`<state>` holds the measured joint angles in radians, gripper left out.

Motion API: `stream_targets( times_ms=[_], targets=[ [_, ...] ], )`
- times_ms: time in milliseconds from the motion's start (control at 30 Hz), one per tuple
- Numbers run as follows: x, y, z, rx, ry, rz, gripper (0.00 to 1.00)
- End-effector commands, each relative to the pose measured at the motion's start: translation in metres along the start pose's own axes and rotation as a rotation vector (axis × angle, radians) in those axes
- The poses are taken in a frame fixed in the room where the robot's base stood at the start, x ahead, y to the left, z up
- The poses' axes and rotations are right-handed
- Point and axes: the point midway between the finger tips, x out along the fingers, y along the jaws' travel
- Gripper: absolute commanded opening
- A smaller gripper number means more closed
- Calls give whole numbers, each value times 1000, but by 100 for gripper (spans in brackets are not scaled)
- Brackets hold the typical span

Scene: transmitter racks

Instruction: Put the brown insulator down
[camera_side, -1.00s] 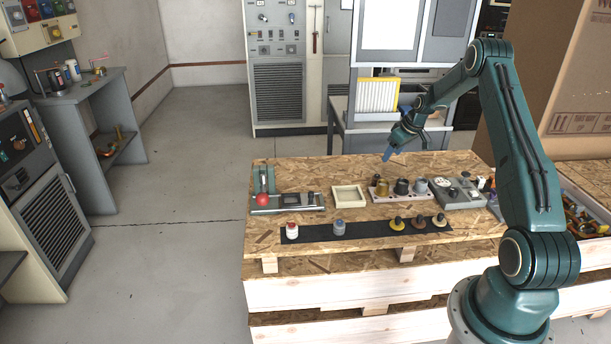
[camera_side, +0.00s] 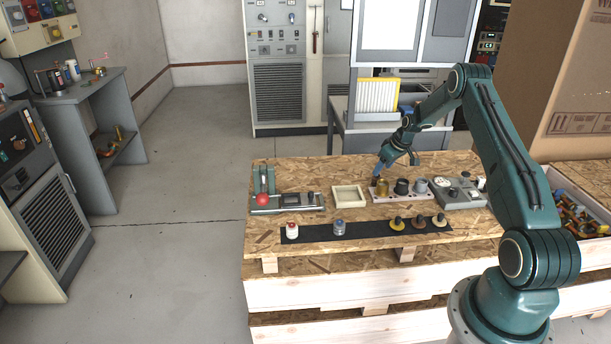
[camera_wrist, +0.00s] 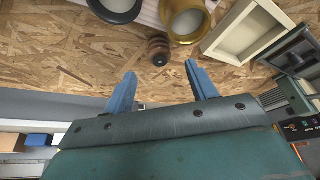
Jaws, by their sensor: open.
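A small brown ribbed piece, which looks like the brown insulator (camera_wrist: 158,50), stands upright on the chipboard top in the wrist view, close behind a brass-coloured cup (camera_wrist: 187,20). I cannot make it out in the side view, where the cups and fingers are in front of that spot. My gripper (camera_wrist: 160,78) has its two blue fingers spread wide, with nothing between the tips. The brown piece is just beyond the fingertips, roughly centred between them, and apart from both. In the side view my gripper (camera_side: 396,164) is low at the back of the cup row.
The cups stand in a pale holder (camera_side: 405,196). A cream square tray (camera_side: 348,196) is to its left, a green-grey fixture with a red ball (camera_side: 262,200) further left. A grey device (camera_side: 458,192) is to the right. A black strip (camera_side: 365,229) with several small parts runs along the front.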

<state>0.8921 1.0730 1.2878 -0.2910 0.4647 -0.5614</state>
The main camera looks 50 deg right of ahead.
Motion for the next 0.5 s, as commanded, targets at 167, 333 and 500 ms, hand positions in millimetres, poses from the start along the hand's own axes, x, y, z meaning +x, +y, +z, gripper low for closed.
stream_targets(
  times_ms=[167,333,500],
  targets=[
    [19,0,0,0,-1,-1,57],
    [36,-1,0,-1,-1,-1,57],
    [43,-1,-1,-1,-1,0,57]
  ],
)
